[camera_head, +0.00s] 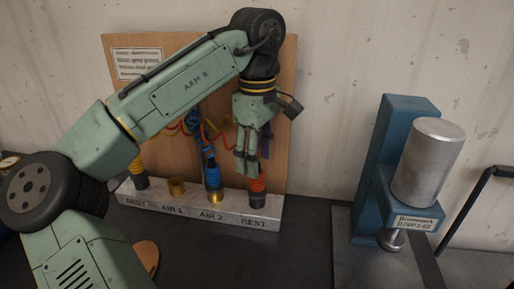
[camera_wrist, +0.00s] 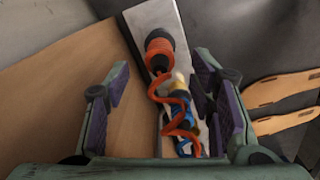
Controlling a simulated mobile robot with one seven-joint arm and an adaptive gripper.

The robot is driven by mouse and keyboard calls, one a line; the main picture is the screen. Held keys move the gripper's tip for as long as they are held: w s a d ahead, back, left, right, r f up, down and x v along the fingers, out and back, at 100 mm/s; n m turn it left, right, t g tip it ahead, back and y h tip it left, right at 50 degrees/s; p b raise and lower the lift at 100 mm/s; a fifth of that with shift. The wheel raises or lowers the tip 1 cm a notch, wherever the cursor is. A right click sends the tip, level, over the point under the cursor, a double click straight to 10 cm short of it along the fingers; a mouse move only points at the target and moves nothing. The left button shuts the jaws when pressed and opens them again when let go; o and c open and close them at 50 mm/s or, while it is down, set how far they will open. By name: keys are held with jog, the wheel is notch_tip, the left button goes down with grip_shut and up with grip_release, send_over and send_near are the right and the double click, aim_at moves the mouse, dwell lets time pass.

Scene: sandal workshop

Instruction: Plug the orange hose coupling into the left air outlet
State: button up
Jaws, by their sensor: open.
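The orange hose coupling (camera_head: 257,184) stands upright in the right-hand REST spot of the metal outlet strip (camera_head: 232,211). The left air outlet, AIR 1, is an empty brass socket (camera_head: 176,188). My gripper (camera_head: 249,164) points down just above the orange coupling and partly covers its upper part. In the wrist view the gripper (camera_wrist: 160,88) is open, and the orange coupling (camera_wrist: 159,48) shows in the gap, toward the far end of the fingers. Its coiled orange hose runs between the fingers. I cannot tell whether either finger touches the coupling.
A blue coupling (camera_head: 212,176) stands in AIR 2, between AIR 1 and the orange one. A yellow-hosed coupling (camera_head: 139,177) is at the left REST. Coiled hoses hang before the wooden board (camera_head: 285,110). A blue press (camera_head: 368,165) stands right.

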jog(key=shift+f+b, duration=1.1)
jog(key=shift+f, duration=1.4)
jog(key=shift+c, duration=0.4)
jog(key=c, duration=0.9)
jog(key=shift+r+p, duration=2.55)
jog(key=shift+r, duration=0.25)
jog(key=shift+c, duration=0.4)
notch_tip(320, 180, up, 8)
jog(key=shift+f, duration=0.25)
